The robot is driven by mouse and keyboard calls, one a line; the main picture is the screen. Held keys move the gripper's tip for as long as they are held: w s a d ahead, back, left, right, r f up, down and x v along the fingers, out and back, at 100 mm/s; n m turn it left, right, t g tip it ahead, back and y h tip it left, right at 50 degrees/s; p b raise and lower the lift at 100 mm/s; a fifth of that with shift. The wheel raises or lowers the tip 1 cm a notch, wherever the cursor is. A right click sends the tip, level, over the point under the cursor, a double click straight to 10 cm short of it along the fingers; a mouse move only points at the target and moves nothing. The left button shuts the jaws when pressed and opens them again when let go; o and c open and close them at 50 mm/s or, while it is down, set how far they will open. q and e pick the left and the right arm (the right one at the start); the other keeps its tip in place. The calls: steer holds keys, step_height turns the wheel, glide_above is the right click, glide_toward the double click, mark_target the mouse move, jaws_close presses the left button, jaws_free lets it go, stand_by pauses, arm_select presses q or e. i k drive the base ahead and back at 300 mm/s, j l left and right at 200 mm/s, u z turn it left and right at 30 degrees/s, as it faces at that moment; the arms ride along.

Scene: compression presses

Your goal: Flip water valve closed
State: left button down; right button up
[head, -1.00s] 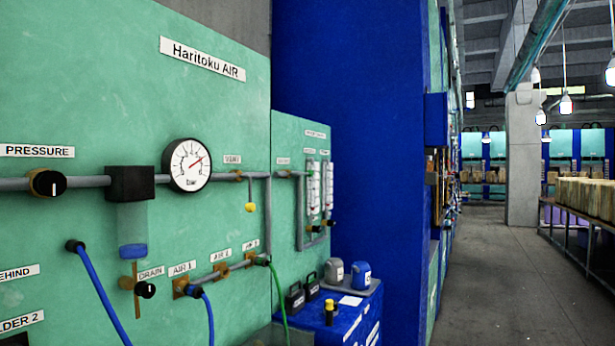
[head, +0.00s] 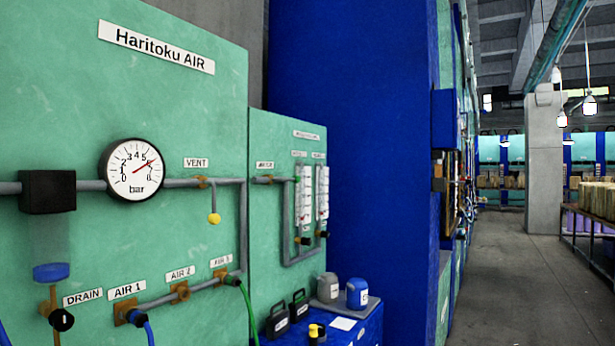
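Neither of my grippers is in view.
Canisters (head: 357,292) stand on a blue cabinet (head: 365,325) below the flow meters. The aisle floor (head: 500,270) at right is clear.

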mark_target(296, 179)
steer(key=i+l, duration=0.3)
steer(key=i+l+u, duration=0.1)
steer(key=i+l, duration=0.2)
steer(key=l, duration=0.15)
steer(key=i+l, duration=0.25)
steer(key=l, duration=0.15)
steer(key=i+l+u, duration=0.1)
steer(key=i+l, duration=0.45)
steer(key=l, duration=0.25)
steer(key=i+l+u, duration=0.1)
steer(key=i+l, duration=0.15)
steer(key=l, duration=0.15)
steer(key=i+l, duration=0.25)
steer(key=l, duration=0.2)
steer(key=u, duration=0.05)
